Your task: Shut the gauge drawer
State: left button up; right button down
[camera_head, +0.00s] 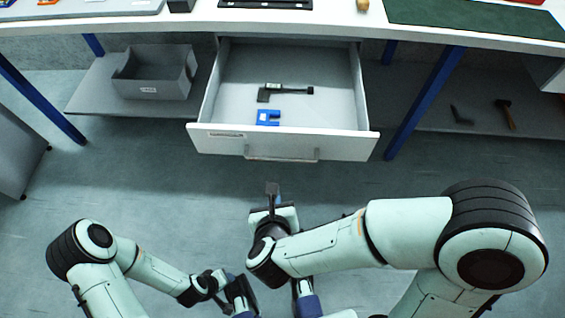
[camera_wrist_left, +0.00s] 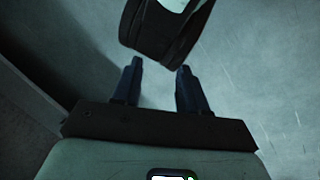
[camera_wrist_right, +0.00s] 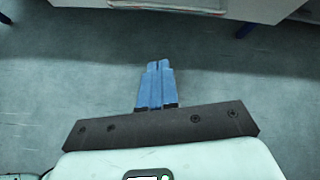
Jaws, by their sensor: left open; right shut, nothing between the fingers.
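The gauge drawer (camera_head: 345,147) stands pulled out from under the worktop, its white front and bar handle (camera_head: 282,155) facing me. Inside lie a dark gauge tool (camera_head: 285,91) and a blue gauge (camera_head: 267,118). My right gripper (camera_head: 273,190) is shut and empty, a little in front of and apart from the handle. The right wrist view shows its blue fingers (camera_wrist_right: 158,66) together, with the drawer front (camera_wrist_right: 262,8) at the top edge. My left gripper (camera_wrist_left: 160,66) is open and empty over the floor, away from the drawer; the head view shows it poorly.
The worktop (camera_head: 190,20) runs above the drawer, with a green mat (camera_head: 470,18) at right. Blue legs (camera_head: 425,103) flank the drawer. A grey bin (camera_head: 155,75) and a hammer (camera_head: 505,114) lie on lower shelves. The floor before the drawer is clear.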

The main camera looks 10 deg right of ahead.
pick_arm(q)
jog(key=w+a+f+t+b, duration=0.1)
jog(key=w+a+f+b, duration=0.1)
jog(key=w+f+b, duration=0.1)
jog(key=shift+w+a+f+y+b, duration=0.25)
jog(key=shift+w+f+y+b, duration=0.15)
jog(key=shift+w+f, duration=0.65)
pick_arm(e)
jog(key=w+d+f+m, duration=0.1)
jog(key=w+f, duration=0.1)
jog(key=w, duration=0.3)
jog(key=w+d+f+m, duration=0.2)
jog(key=w, duration=0.3)
jog(key=shift+w+d+f+h, duration=0.15)
jog(key=shift+d+f+h, duration=0.1)
jog(key=shift+h, duration=0.05)
pick_arm(q)
jog(key=shift+w+r, duration=0.2)
pick_arm(e)
jog(key=shift+w, duration=0.1)
